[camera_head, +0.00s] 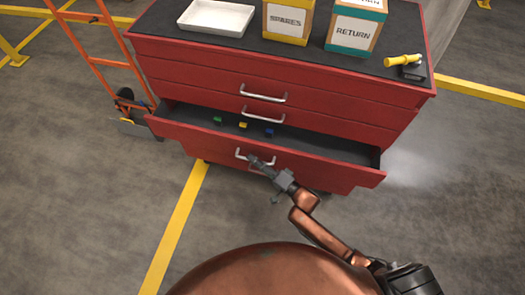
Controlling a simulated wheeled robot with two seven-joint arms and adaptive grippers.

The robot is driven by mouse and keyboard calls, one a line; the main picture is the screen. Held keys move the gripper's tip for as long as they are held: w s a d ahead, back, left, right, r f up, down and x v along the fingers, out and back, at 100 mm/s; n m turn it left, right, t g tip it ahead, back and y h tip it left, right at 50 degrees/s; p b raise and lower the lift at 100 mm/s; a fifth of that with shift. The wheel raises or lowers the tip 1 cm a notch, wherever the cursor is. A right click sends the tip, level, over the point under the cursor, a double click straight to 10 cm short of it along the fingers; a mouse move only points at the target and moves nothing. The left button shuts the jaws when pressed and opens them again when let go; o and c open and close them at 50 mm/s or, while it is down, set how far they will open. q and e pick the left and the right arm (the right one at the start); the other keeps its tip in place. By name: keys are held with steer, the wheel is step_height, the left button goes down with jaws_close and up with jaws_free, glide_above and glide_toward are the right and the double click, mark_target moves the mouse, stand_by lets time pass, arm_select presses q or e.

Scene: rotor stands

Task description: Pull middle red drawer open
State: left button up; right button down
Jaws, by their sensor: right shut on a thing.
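A red drawer cabinet (200,62) stands ahead with several drawer fronts and silver handles. The drawer with the lowest visible handle, a red drawer (335,173), is pulled out and shows its dark inside. Two handled fronts above it are closed. My right gripper (255,162) is shut on the silver handle (239,154) of the open drawer and partly hides it. My left gripper is not in view.
Small green (217,120), yellow (243,125) and blue (269,132) pieces lie in the drawer. On the cabinet top are a white tray (217,18), two labelled boxes (288,20) (355,28) and a yellow-handled tool (402,60). An orange hand truck (118,62) stands left.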

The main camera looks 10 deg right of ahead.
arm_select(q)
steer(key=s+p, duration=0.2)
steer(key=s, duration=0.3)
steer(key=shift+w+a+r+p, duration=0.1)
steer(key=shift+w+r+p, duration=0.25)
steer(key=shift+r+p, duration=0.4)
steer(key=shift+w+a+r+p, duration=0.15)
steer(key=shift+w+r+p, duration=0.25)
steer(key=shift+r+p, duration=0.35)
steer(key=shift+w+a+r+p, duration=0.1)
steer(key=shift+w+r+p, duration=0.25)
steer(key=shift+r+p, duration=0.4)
arm_select(e)
steer(key=s+a, duration=0.7)
steer(key=s, duration=0.6)
steer(key=shift+a, duration=0.15)
steer(key=shift+f, duration=0.1)
steer(key=c, duration=2)
jaws_free()
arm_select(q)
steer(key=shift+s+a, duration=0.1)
